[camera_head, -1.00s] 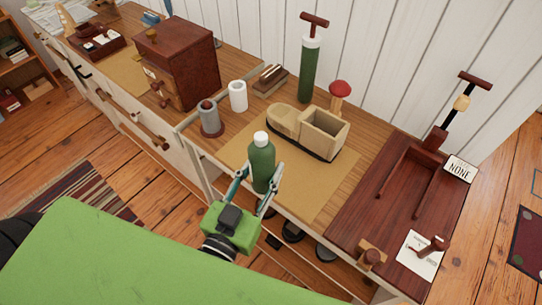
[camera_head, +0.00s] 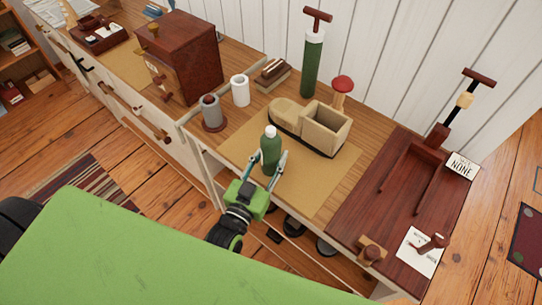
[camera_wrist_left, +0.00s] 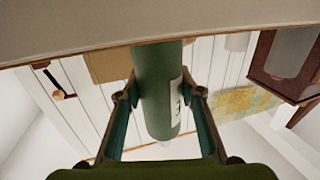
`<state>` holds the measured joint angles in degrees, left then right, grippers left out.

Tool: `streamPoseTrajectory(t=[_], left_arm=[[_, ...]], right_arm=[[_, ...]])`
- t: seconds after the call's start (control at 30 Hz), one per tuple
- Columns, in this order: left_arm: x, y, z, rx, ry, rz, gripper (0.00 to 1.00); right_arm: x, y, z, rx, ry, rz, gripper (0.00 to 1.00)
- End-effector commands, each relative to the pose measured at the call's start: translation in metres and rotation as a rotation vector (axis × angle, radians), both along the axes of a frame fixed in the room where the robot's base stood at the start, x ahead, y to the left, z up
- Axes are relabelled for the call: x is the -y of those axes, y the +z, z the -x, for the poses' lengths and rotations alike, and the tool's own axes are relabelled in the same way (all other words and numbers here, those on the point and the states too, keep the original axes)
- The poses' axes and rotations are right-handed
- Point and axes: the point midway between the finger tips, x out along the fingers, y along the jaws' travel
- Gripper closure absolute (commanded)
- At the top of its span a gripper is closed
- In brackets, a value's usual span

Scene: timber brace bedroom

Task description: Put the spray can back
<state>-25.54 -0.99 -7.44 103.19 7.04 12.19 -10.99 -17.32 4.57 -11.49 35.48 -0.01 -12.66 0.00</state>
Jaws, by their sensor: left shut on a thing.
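The spray can is a green bottle with a white cap (camera_head: 270,146). It is upright between the fingers of my left gripper (camera_head: 269,164), which is shut on its lower body. The can is over the front part of the tan mat (camera_head: 318,193) on the wooden worktop. I cannot tell whether its base touches the mat. In the left wrist view, the can (camera_wrist_left: 157,90) shows between the two fingers with part of a white label, and the picture is upside down. My right gripper is not in view.
A beige wooden toy-like box (camera_head: 325,128) stands just behind the can. A grey cylinder (camera_head: 212,113) and white cup (camera_head: 240,90) stand left. A tall green pump (camera_head: 312,65) and red-topped peg (camera_head: 342,88) stand behind. A dark red tray (camera_head: 395,215) is right. The mat's front right is clear.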

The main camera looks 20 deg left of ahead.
Motion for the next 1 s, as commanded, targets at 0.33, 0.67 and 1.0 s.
streamPoseTrajectory(t=[0.33,0.67,1.0], left_arm=[[0.0,-0.003,0.0,0.003,0.0,0.0,0.95],[0.0,-0.004,0.0,0.001,0.0,0.0,0.48],[-0.001,-0.004,0.015,-0.002,-0.001,0.0,0.48]], right_arm=[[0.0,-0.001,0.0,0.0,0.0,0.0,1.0],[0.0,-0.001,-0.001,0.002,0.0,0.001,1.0],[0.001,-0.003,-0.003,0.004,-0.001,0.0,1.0]])
